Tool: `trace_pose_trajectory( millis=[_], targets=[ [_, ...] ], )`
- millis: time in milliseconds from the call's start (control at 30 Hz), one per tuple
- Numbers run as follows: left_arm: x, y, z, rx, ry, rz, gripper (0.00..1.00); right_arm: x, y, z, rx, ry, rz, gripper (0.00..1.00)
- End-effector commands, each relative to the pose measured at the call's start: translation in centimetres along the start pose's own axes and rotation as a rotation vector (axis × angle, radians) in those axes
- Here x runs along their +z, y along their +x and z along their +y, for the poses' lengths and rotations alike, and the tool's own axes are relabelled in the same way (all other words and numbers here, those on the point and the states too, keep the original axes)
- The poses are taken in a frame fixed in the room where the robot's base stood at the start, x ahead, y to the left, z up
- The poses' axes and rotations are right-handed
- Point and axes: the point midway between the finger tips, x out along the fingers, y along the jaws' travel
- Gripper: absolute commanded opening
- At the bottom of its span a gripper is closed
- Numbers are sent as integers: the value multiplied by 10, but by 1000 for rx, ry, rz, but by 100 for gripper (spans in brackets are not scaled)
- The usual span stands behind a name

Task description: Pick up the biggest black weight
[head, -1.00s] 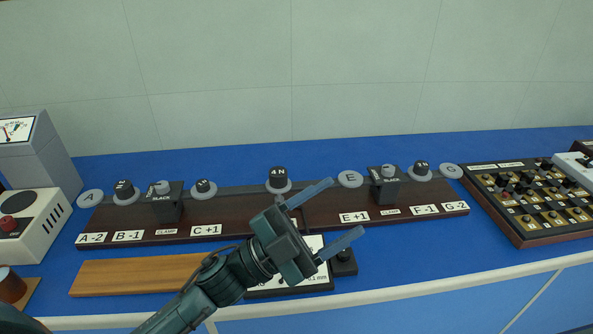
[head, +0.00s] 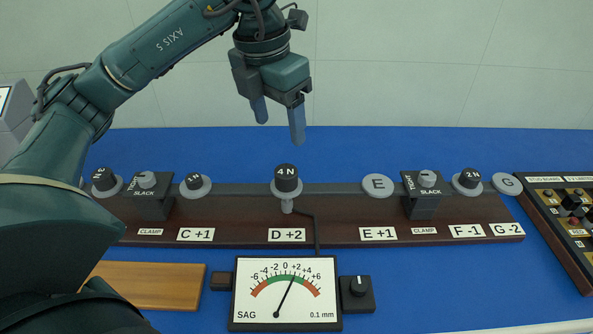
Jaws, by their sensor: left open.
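The biggest black weight (head: 286,177), marked 4 N, stands upright on the grey pad above the D +2 label. Smaller black weights stand on other pads: one marked 1 N (head: 193,182) above C +1, one marked 2 N (head: 469,178) above F -1, and one (head: 103,179) at the left, partly hidden by my arm. My left gripper (head: 279,125) is open and empty, fingers pointing down, above and slightly left of the 4 N weight, apart from it. My right gripper is not in view.
The weights stand along a dark wooden beam board (head: 345,233) with two clamps (head: 150,200). Pads E (head: 378,186) and G (head: 507,184) are empty. A SAG dial (head: 286,293) stands in front, beside a knob box (head: 357,294). A wooden strip (head: 150,287) lies left.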

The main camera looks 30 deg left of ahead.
Motion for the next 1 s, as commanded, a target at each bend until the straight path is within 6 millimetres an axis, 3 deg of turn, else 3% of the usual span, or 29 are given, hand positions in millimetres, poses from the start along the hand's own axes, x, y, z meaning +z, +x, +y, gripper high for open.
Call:
trace_pose_trajectory(
  millis=[333, 567, 833, 1000],
  targets=[
    [-1, 61, 1, 1, 1, 6, 65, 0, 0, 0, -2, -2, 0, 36],
    [0, 78, 1, 0, 2, 3, 65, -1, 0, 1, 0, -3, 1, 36],
    [2, 116, 7, -2, 3, 6, 65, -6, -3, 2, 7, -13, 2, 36],
    [2, 128, 7, -2, 4, 3, 65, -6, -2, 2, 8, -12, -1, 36]
  ],
)
